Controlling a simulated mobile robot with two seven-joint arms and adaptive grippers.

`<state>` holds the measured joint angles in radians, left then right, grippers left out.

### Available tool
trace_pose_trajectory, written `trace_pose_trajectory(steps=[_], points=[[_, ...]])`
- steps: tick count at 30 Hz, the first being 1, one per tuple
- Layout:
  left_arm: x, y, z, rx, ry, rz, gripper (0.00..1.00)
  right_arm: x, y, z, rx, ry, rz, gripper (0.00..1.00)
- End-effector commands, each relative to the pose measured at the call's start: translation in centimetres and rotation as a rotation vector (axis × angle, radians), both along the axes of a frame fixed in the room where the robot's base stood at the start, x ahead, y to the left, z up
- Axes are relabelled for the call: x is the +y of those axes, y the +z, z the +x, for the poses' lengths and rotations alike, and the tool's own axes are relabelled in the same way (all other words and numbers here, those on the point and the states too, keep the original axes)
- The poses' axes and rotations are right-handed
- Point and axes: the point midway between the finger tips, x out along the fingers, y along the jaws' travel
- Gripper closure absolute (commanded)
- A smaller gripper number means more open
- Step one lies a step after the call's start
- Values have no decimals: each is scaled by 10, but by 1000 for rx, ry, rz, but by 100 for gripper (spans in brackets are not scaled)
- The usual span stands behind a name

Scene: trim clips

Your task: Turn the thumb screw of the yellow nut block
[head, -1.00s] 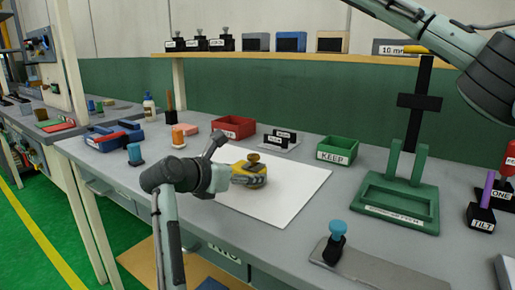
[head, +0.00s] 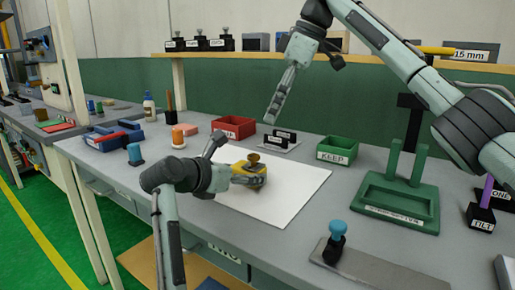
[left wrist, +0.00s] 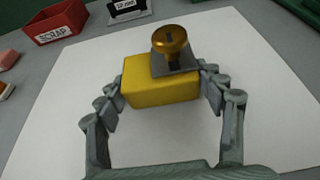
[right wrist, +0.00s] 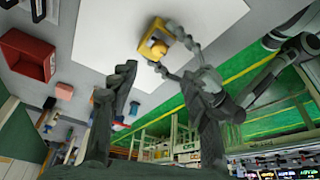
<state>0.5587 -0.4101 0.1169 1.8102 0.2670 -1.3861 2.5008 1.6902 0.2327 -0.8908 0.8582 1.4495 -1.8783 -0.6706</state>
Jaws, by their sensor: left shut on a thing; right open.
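The yellow nut block (left wrist: 160,88) sits on the white sheet (head: 290,203), with a brass thumb screw (left wrist: 171,42) upright on a grey plate on its top. In the head view the block (head: 240,168) and the screw (head: 254,158) show beyond my left gripper (head: 250,181). My left gripper (left wrist: 160,92) is shut on the block, one finger on each side of it. My right gripper (head: 271,121) hangs in the air behind and above the block, apart from it. In the right wrist view my right gripper (right wrist: 163,95) is open and empty, with the block (right wrist: 152,42) beyond its fingers.
A red scrap box (head: 233,127), small black label holders (head: 281,139) and a green KEEP box (head: 337,150) stand behind the sheet. A green stand (head: 400,200) is at the right. A blue-knobbed piece (head: 336,234) is at the front. The sheet's right part is bare.

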Motion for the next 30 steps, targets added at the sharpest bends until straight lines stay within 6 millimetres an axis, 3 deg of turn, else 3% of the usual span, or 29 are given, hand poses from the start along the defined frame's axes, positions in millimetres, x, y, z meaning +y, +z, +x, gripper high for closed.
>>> trace_pose_trajectory(steps=[9,15,29,30], points=[[0,0,0,0,0,0,67,23,-60,6,1,-3,-3,52],[0,0,0,0,0,0,67,34,-87,9,-1,-4,-2,52],[0,0,0,0,1,0,67,39,-98,10,-2,-5,-1,52],[0,0,0,0,0,0,67,39,-98,10,-2,-4,-2,57]])
